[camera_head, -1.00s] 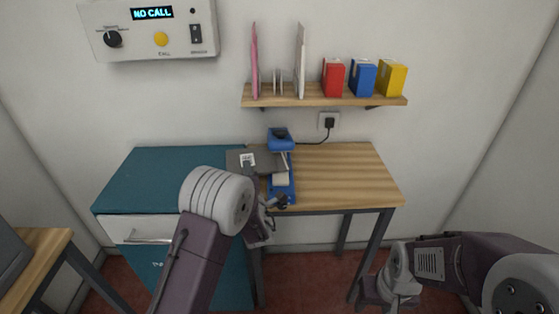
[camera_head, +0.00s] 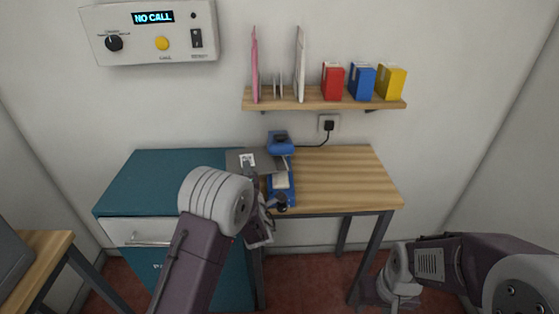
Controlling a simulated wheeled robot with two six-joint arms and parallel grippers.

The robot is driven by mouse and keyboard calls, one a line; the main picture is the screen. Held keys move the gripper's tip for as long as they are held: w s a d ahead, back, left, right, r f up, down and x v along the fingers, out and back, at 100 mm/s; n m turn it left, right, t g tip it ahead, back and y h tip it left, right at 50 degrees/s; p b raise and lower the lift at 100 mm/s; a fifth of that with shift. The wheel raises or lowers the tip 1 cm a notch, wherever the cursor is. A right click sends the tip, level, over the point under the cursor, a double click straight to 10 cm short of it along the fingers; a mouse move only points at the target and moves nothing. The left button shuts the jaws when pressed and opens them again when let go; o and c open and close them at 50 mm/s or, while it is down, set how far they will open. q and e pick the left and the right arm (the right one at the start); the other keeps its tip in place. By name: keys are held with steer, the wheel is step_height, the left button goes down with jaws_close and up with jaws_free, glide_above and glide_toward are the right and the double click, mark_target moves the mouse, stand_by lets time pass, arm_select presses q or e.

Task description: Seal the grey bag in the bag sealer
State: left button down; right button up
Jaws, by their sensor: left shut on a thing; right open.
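The grey bag (camera_head: 266,161), with a white label (camera_head: 247,158), lies flat at the left side of the blue bag sealer (camera_head: 281,147), over the border of the teal cabinet and the wooden table. Its right edge is at the sealer. My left gripper (camera_head: 251,174) is shut on the bag's near edge; my own forearm and wrist hide much of this grip. I cannot tell how far the bag reaches into the sealer. My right gripper (camera_head: 378,296) is open and empty, low at the right, away from the table.
The wooden table (camera_head: 345,178) is clear right of the sealer. The teal cabinet top (camera_head: 165,175) is bare at left. A shelf (camera_head: 330,103) above holds upright envelopes and red, blue and yellow boxes. A call panel (camera_head: 150,32) reads NO CALL. The sealer's cord runs to a wall socket (camera_head: 328,124).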

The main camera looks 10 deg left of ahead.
arm_select(q)
steer(key=shift+s+a+b, duration=0.2)
steer(key=shift+s+a, duration=0.05)
steer(key=shift+a, duration=1.25)
steer(key=shift+s+a+b, duration=0.15)
steer(key=shift+s+a, duration=0.1)
steer(key=shift+a, duration=1.2)
steer(key=shift+s+a+b, duration=0.2)
steer(key=shift+s+a, duration=0.05)
steer(key=shift+a, duration=1.25)
